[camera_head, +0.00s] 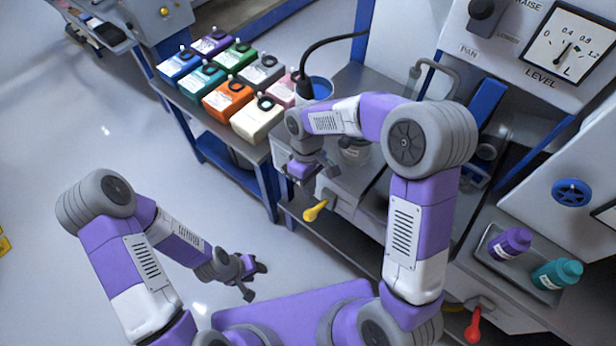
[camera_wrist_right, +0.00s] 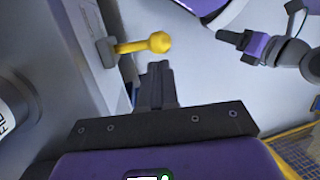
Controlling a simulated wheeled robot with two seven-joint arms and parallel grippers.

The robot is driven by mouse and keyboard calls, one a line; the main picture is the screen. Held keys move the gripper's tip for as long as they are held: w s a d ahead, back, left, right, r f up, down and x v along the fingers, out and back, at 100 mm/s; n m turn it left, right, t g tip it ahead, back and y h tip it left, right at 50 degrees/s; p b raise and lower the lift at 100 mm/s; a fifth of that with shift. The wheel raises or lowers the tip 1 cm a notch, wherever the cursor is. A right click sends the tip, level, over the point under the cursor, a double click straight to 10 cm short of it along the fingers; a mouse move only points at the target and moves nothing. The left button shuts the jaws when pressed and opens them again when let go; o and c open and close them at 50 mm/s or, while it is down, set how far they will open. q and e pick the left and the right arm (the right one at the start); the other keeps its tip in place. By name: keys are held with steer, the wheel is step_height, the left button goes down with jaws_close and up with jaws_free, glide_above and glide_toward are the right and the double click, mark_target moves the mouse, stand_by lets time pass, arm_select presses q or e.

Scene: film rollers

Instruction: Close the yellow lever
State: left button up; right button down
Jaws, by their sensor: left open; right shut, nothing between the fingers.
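The yellow lever (camera_head: 315,211) sticks out from the front of the metal bench below my right gripper. In the right wrist view the yellow lever (camera_wrist_right: 145,44) extends sideways from a grey mount (camera_wrist_right: 106,50), with a round knob at its free end. My right gripper (camera_head: 318,170) is shut and empty; its fingers (camera_wrist_right: 158,85) show just short of the lever in the wrist view, apart from it as far as I can tell. My left gripper (camera_head: 256,280) is open and empty over the floor, away from the bench.
A red lever (camera_head: 473,325) is at the lower right. Several coloured boxes (camera_head: 228,97) cover the bench at the back left. A gauge panel (camera_head: 570,45) is at the upper right.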

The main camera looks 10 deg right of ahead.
mark_target(309, 211)
steer(key=b+x, duration=0.2)
steer(key=x, duration=0.4)
steer(key=shift+f, duration=0.15)
arm_select(q)
step_height(309, 211, down, 2)
steer(key=shift+f, duration=0.25)
